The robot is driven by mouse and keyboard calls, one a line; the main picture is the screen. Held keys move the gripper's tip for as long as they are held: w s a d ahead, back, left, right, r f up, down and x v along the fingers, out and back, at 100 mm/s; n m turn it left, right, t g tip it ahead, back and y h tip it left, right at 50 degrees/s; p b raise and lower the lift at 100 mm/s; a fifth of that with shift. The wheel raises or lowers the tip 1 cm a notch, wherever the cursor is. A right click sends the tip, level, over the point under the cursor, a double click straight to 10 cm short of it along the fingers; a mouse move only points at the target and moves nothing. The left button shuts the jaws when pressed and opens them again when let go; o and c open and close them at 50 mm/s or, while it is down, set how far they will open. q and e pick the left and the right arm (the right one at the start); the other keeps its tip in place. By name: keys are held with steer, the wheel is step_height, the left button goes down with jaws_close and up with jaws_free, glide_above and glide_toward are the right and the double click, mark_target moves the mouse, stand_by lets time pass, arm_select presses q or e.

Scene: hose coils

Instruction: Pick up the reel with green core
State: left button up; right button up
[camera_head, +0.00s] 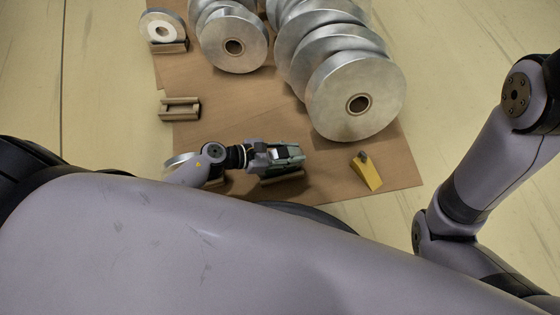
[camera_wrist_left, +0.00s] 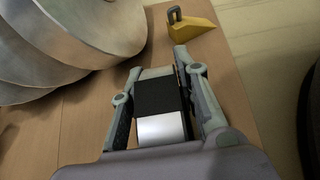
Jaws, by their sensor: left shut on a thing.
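My left gripper (camera_head: 290,156) is low over the brown board, above a small cardboard cradle (camera_head: 282,178). In the left wrist view its fingers (camera_wrist_left: 160,72) are closed on the two sides of a narrow reel with a black band and a bright silver rim (camera_wrist_left: 160,130). The reel's core is hidden, so I cannot see its colour. In the head view the gripper covers most of this reel. My right gripper is out of view; only part of the right arm shows. No green core shows in either view.
Rows of large silver coils (camera_head: 355,100) stand behind the gripper. A yellow wedge (camera_head: 367,174) lies to its right. An empty cradle (camera_head: 180,109) and a small reel on a cradle (camera_head: 162,28) are at left. Another silver disc edge (camera_head: 181,159) shows behind my left arm.

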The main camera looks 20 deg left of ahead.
arm_select(q)
jaws_close()
stand_by(0.3)
steer(key=shift+r, duration=0.15)
steer(key=shift+r, duration=0.1)
